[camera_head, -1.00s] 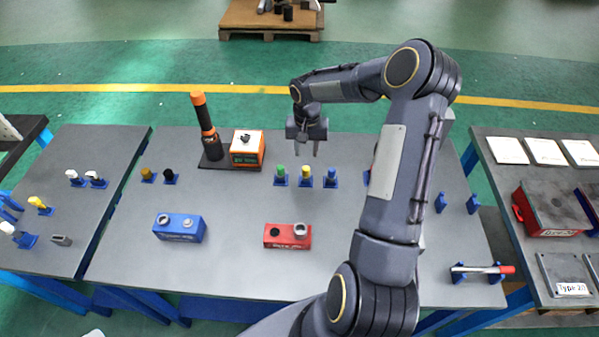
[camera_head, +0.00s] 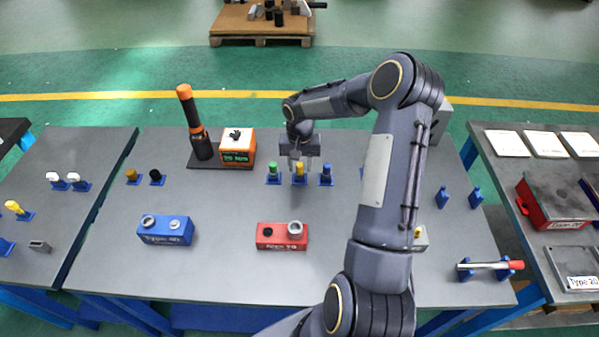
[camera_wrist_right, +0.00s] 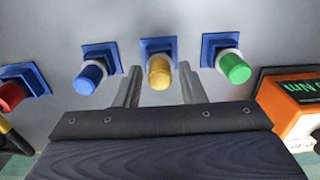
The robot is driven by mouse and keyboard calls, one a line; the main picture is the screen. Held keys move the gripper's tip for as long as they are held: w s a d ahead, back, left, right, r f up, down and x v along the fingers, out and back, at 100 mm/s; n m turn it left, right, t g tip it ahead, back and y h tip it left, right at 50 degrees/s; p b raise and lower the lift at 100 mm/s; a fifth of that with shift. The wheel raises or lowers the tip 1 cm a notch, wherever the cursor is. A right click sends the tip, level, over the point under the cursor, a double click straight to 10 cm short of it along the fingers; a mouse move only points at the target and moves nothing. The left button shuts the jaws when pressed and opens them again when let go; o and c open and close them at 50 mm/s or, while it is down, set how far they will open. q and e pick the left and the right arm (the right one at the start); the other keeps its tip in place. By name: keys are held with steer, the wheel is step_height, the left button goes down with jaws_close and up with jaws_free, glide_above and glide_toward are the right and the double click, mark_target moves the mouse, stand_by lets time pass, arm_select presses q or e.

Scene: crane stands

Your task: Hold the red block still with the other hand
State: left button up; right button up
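The red block (camera_head: 282,237) sits on the middle table, with a dark hole and a grey ring on its top. No gripper touches it. My right gripper (camera_head: 299,165) is behind it, at the row of small capped pieces. In the right wrist view the gripper (camera_wrist_right: 160,92) is open, its two fingers on either side of the yellow-capped piece (camera_wrist_right: 160,72). I cannot tell whether they touch it. The blue-capped piece (camera_wrist_right: 90,76) and the green-capped piece (camera_wrist_right: 235,66) stand just outside the fingers. My left gripper is not in view.
A blue block (camera_head: 166,231) stands left of the red block. An orange box (camera_head: 238,147) and a tall black-and-orange tool (camera_head: 194,122) stand at the back. My right arm covers part of the table's right side. The table front is clear.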

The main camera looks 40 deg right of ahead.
mark_target(300, 165)
jaws_close()
steer(key=shift+r+p, duration=1.4)
steer(key=shift+r, duration=1)
